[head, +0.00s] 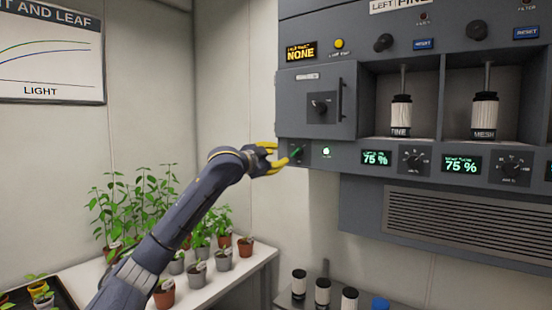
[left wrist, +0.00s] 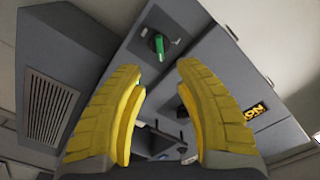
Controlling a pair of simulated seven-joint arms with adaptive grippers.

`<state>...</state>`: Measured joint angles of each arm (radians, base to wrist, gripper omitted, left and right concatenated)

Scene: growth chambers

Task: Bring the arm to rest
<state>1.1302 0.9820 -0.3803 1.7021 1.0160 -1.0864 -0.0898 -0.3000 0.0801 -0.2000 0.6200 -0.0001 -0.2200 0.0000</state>
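My left gripper (head: 281,154) has yellow fingers and is at the lower left corner of the grey wall unit (head: 315,129). In the left wrist view its two fingers (left wrist: 160,70) stand apart with nothing held between them. My left arm (head: 190,208) reaches up from the bottom left. My right gripper is in neither view.
Potted plants stand on a white bench (head: 228,270) below my left arm. The unit holds two black-and-white canisters, FINE (head: 401,116) and MESH (head: 484,116), in open bays. Several small containers stand on a lower shelf (head: 335,290). Bare wall (head: 235,110) lies left of the unit.

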